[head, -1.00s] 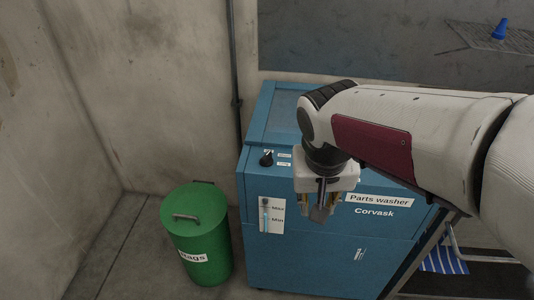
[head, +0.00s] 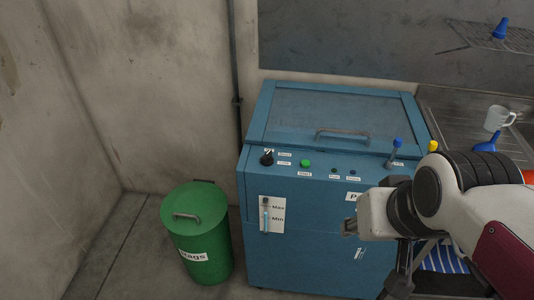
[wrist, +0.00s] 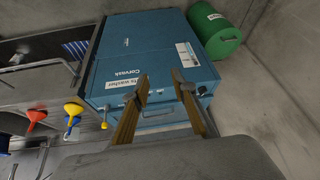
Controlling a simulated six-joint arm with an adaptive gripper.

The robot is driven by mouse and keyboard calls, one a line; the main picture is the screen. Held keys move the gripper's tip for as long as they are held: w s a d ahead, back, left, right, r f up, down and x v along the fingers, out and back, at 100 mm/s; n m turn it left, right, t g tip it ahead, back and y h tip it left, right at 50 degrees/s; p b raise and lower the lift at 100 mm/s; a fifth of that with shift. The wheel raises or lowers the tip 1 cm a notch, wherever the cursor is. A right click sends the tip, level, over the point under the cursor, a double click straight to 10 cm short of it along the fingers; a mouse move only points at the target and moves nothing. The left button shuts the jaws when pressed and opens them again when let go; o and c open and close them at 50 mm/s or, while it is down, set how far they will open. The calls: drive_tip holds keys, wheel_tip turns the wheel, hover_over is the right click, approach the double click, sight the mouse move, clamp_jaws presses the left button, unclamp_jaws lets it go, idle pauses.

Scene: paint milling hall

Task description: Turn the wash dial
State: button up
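The wash dial (head: 267,157) is a black knob with a pale mark, at the left end of the top front strip of the blue parts washer (head: 300,235). In the wrist view a small dark knob (wrist: 202,90) shows beside the right finger; it looks like the dial. My gripper (head: 349,228) is in front of the washer's right part, to the right of and lower than the dial, touching nothing that I can see. In the wrist view my gripper (wrist: 160,77) has its two fingers apart with nothing between them.
A green button (head: 306,163) and small dark buttons sit right of the dial. The washer lid (head: 340,115) is closed. A green rags bin (head: 197,240) stands left. A sink (head: 470,110) with a mug (head: 498,118) and funnels is right. The space before the dial is clear.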

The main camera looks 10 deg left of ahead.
drive_tip(key=w+a+r+t+y, duration=0.1)
drive_tip(key=w+a+r+t, duration=0.2)
drive_tip(key=w, duration=0.4)
drive_tip(key=w+a+r+t+y, duration=0.1)
drive_tip(key=w+a+r, duration=0.1)
drive_tip(key=w+a, duration=0.5)
drive_tip(key=m+t+h, duration=0.4)
drive_tip(key=m+t, duration=0.1)
drive_tip(key=t, duration=0.1)
hover_over(263, 159)
drive_tip(key=w, duration=0.1)
wheel_tip(263, 159, down, 10)
drive_tip(key=f+h, duration=0.1)
drive_tip(key=f, duration=0.1)
drive_tip(key=s+a+f+h, duration=0.1)
drive_tip(key=f, duration=0.1)
drive_tip(key=f+h, duration=0.1)
drive_tip(key=f, duration=0.1)
drive_tip(key=shift+s+a+m+t, duration=0.25)
drive_tip(key=shift+a+m+t, duration=0.05)
drive_tip(key=shift+a, duration=0.1)
drive_tip(key=s+f+h, duration=0.2)
drive_tip(key=f, duration=0.1)
drive_tip(key=s+f, duration=0.1)
drive_tip(key=shift+s+a+f+t+h, duration=0.2)
drive_tip(key=shift+s+a+t+h, duration=0.1)
drive_tip(key=shift+h, duration=0.1)
drive_tip(key=shift+s+d+f+h, duration=0.1)
drive_tip(key=shift+s+f+h, duration=0.2)
drive_tip(key=shift+s+f, duration=0.15)
